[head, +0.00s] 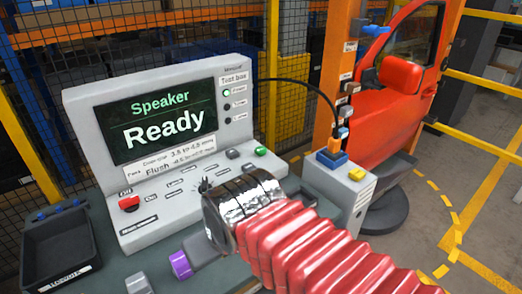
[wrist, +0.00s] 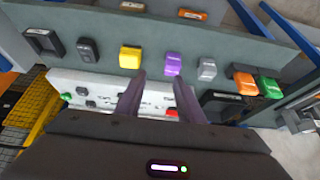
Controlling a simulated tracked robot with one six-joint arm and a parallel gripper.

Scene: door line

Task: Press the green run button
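The green run button (head: 261,151) is at the right end of the sloped grey console (head: 75,115). In the wrist view, a green button (wrist: 66,97) shows at the left of the pale panel. My gripper (wrist: 160,76) is open, its two fingers apart with nothing seen between them. It points down at the bench in front of the console, left of and nearer than the green button. A purple block (wrist: 173,63) lies just beyond the fingertips. In the head view, my chrome wrist and red sleeve hide part of the console's front edge.
A red button (head: 129,203) is at the console's left end. A black bin (head: 60,250) stands left of it. Yellow (wrist: 130,56), grey (wrist: 207,68), orange and green blocks line the bench. A grey box (head: 340,190) with a cable stands right, before a red car door (head: 395,90).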

